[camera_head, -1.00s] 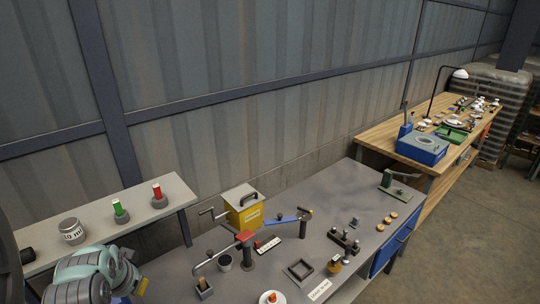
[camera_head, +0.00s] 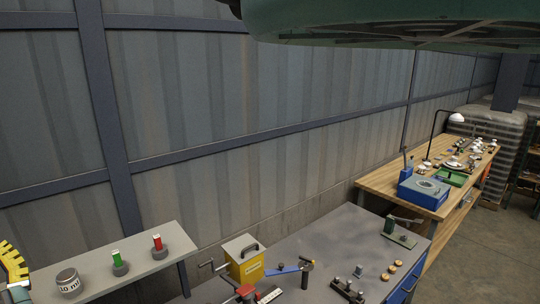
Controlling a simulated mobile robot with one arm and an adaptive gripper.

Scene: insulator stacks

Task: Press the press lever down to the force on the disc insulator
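On the grey bench, a small green stand with a lever arm (camera_head: 400,230) is at the far right end; it looks like a press, but I cannot be sure. A red-topped device (camera_head: 244,293) is cut off by the bottom edge, so its lower part is hidden. No disc insulator can be made out on the visible part of the grey bench. A yellow toothed part with grey pieces below it (camera_head: 14,264) shows at the left edge; I cannot tell whether it belongs to my gripper. No fingertips are clearly visible.
My teal arm link fills the top right. A yellow box with a crank (camera_head: 245,265), a blue lever piece (camera_head: 288,271) and orange-topped discs (camera_head: 391,269) are on the grey bench.

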